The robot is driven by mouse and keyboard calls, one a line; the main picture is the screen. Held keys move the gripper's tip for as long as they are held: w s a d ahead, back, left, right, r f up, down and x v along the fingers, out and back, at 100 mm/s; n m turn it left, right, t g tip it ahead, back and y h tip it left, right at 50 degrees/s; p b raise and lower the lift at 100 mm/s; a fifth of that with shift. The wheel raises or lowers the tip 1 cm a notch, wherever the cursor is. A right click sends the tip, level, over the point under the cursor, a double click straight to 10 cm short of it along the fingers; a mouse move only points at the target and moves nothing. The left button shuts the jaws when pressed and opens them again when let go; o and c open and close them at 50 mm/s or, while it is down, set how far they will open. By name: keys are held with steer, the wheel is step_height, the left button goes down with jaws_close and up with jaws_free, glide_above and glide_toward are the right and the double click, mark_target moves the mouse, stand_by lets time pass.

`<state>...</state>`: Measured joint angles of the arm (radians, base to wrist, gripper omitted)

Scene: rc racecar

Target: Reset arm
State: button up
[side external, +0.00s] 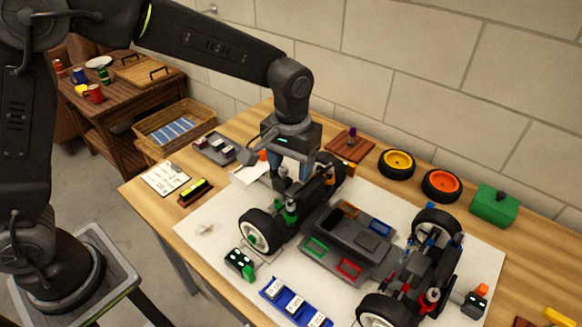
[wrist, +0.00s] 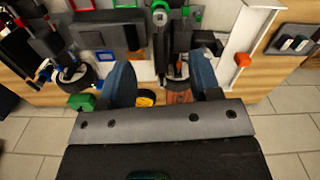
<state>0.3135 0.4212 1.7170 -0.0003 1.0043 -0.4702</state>
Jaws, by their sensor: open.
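My gripper (side external: 291,172) is over the rear end of the RC car (side external: 345,240), near its axle assembly and the far rear wheel. In the wrist view my two dark blue fingers (wrist: 162,82) are spread apart. Part of the car, with a green-topped shock (wrist: 160,16), shows between and beyond them. Nothing appears held between the fingers. The car stands on the white mat (side external: 215,240), with a grey chassis tray and red, green and blue frames. Whether the fingers touch the car is unclear.
Two loose wheels with yellow (side external: 397,163) and orange (side external: 441,185) hubs and a green box (side external: 494,205) line the wall side. A grey tray (side external: 216,148) sits at the table's left.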

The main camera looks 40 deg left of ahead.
steer(key=shift+r, duration=0.1)
steer(key=s+a+r+t, duration=0.3)
steer(key=s+a+r, duration=0.6)
steer(key=r, duration=0.1)
steer(key=s+a+r+m+t, duration=0.1)
steer(key=s+a, duration=0.3)
steer(key=s, duration=0.7)
steer(key=shift+a+m+t, duration=0.2)
steer(key=shift+m+t, duration=0.2)
steer(key=shift+t, duration=0.4)
